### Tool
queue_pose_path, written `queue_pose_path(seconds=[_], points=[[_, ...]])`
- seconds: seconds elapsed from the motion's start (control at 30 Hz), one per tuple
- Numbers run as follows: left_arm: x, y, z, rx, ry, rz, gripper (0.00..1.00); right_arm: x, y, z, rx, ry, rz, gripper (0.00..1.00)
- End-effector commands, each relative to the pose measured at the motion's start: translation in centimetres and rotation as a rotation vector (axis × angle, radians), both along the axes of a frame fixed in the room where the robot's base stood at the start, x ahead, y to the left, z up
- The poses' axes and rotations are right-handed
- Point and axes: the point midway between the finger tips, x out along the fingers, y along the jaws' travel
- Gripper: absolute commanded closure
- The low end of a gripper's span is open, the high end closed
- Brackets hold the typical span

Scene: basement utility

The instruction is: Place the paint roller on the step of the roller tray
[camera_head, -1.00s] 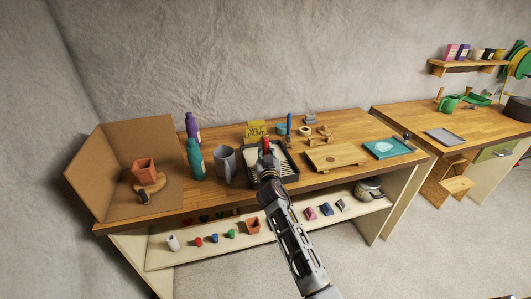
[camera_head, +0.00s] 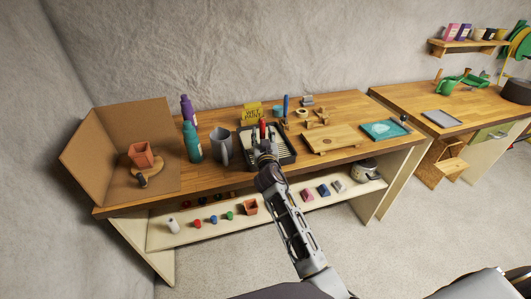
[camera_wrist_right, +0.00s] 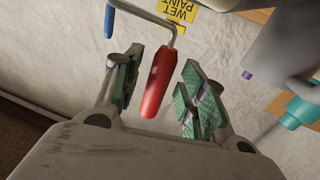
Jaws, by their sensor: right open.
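The paint roller's red handle (camera_head: 262,127) stands up just beyond my right gripper (camera_head: 263,149) in the head view. In the right wrist view, the red handle (camera_wrist_right: 160,82) lies between the two green-padded fingers of my right gripper (camera_wrist_right: 160,88), with gaps on both sides. The gripper is open. The roller's bent metal frame runs to the upper left, and its roller end is out of that view. The dark roller tray (camera_head: 290,158) with a pale ribbed inside is under and around the gripper, which hides part of it. My left gripper is not in view.
A yellow sign (camera_head: 252,113) and a blue-handled tool (camera_head: 285,105) are behind. A wooden board (camera_head: 330,138) lies to the right. A shelf (camera_head: 270,215) below holds small items.

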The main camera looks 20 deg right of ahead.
Motion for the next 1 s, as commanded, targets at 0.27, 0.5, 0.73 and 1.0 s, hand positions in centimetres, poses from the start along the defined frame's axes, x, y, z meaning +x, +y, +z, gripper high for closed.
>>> queue_pose_path(seconds=[0.27, 0.5, 0.73, 1.0], points=[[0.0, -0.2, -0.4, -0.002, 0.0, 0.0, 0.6, -2.6, 0.4, -0.1, 0.002, 0.001, 0.0, 0.59], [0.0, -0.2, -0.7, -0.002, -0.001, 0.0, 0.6, -4.7, 0.7, -0.1, 0.001, 0.001, 0.0, 0.59], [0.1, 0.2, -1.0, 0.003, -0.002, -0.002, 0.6, -6.7, 1.1, -0.1, 0.001, 0.001, 0.0, 0.59], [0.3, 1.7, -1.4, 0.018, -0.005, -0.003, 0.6, -9.0, 1.4, -0.1, 0.001, 0.001, 0.0, 0.59]])
